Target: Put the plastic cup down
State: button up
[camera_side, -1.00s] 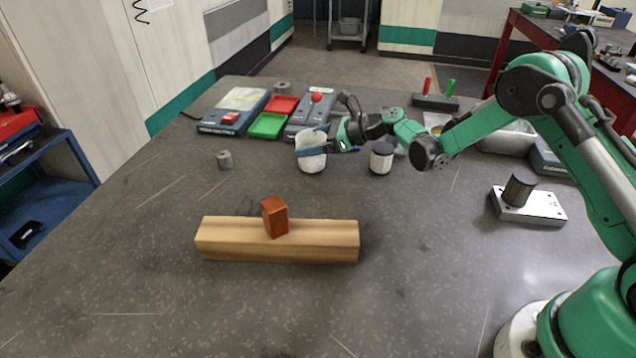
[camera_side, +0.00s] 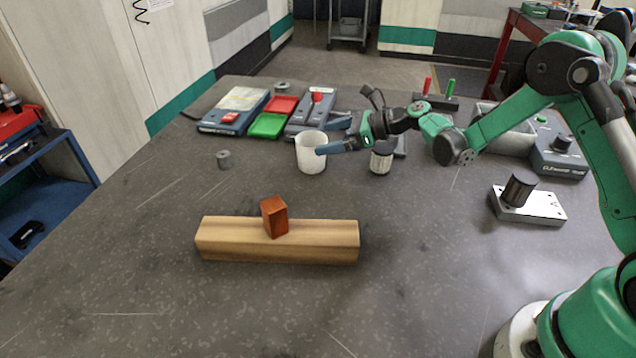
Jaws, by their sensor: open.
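The white plastic cup (camera_side: 310,155) stands upright on the dark grey table (camera_side: 420,270), towards the back middle. My gripper (camera_side: 330,137) is just to the right of the cup, with its blue fingers spread apart and pointing left. The fingertips are close to the cup's right side. The near finger overlaps the cup's right edge in this view; I cannot tell whether it touches. Nothing is between the fingers.
A wooden beam (camera_side: 320,241) with an orange-brown block (camera_side: 274,217) on it lies in front. A dark-topped white jar (camera_side: 381,160) is near my wrist. Red (camera_side: 280,105) and green (camera_side: 268,125) trays lie behind.

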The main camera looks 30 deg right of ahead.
jog(key=v, duration=0.7)
jog(key=s+a+r+n+h, duration=0.1)
jog(key=s+r+n+h, duration=0.1)
jog(key=s+n, duration=0.3)
jog(key=s+a+r+n+g+h, duration=0.1)
jog(key=s+n+h, duration=0.3)
jog(key=n, duration=0.9)
jog(key=s+a+r+n+g+h, duration=0.1)
jog(key=s+r+n+h, duration=0.1)
jog(key=s+n, duration=0.6)
jog(key=shift+a+r+n+h, duration=0.3)
jog(key=shift+a+n+h, duration=0.15)
jog(key=shift+h, duration=0.25)
